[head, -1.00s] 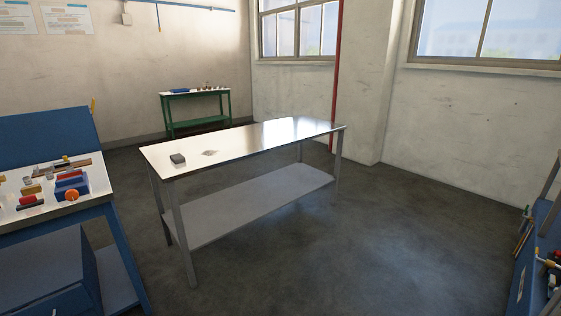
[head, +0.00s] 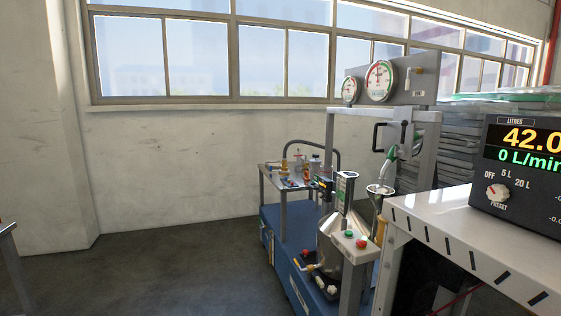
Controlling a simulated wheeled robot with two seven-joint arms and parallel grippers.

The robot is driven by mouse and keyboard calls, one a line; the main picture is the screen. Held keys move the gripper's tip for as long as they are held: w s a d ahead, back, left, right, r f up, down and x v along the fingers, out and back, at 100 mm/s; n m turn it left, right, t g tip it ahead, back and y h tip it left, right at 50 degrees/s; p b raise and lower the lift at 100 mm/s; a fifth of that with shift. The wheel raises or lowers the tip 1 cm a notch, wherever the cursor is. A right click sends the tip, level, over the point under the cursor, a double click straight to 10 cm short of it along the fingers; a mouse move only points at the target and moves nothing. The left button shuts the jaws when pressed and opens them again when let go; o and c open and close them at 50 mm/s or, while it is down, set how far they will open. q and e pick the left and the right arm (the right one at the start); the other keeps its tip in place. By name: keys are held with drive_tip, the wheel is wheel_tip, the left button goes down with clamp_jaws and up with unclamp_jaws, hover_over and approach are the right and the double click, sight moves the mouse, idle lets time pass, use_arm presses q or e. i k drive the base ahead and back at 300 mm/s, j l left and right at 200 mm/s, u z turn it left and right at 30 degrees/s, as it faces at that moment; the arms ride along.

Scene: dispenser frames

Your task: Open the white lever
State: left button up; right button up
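I cannot clearly make out a white lever in the head view. On the right stands a dispenser frame (head: 331,130) with dial gauges on top. In it is a steel vessel (head: 335,255). Low beside the vessel are small fittings with pale and coloured tips (head: 310,267), too small to tell whether one is the lever. A pale round knob (head: 332,289) sits just below them. Neither of my grippers is in view.
A blue cart base (head: 285,252) stands under the frame, with a small cluttered table (head: 268,179) behind. A white bench (head: 470,225) carrying a display box (head: 525,165) blocks the right front. The floor (head: 165,275) at the left is clear.

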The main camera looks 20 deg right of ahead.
sight(408, 82)
drive_tip(key=i+z, duration=0.6)
drive_tip(key=z, duration=0.25)
drive_tip(key=i+j+z, duration=0.15)
drive_tip(key=z, duration=0.25)
drive_tip(key=i+j+z, duration=0.25)
drive_tip(key=z, duration=0.2)
drive_tip(key=i+j+z, duration=0.4)
drive_tip(key=k+l, duration=0.05)
drive_tip(key=k, duration=0.05)
